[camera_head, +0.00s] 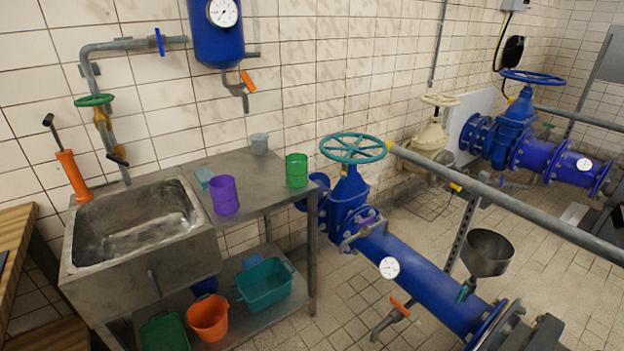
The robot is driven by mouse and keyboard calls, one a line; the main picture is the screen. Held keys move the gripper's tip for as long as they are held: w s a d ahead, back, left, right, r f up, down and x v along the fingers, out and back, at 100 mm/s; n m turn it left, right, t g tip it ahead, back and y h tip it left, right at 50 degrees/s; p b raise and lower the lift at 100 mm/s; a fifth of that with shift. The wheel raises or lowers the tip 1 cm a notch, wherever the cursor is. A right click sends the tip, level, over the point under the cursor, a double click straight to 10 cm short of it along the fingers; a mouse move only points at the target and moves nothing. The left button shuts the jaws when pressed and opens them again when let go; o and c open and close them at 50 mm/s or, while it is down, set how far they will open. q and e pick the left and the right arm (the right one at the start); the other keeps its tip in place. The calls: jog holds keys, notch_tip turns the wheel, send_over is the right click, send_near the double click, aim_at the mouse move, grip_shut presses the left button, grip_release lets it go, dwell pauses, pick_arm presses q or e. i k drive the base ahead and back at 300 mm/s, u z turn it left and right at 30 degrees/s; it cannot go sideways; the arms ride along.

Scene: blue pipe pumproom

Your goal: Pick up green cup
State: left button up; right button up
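The green cup (296,170) stands upright near the right end of the metal table top (255,192). A purple cup (224,195) stands to its left and nearer to me, beside the sink. Neither of my grippers shows in the head view.
A metal sink (140,235) adjoins the table on the left. A teal handwheel (353,148) on a blue valve rises just right of the table. A grey rail (510,200) crosses the right side. An orange bucket (208,317) and teal basin (265,284) sit on the lower shelf.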

aim_at(296, 164)
jog(key=z, duration=0.5)
jog(key=k, duration=1.25)
jog(key=i, duration=0.5)
jog(key=u, duration=0.75)
jog(key=i, duration=1.45)
jog(key=z, duration=0.8)
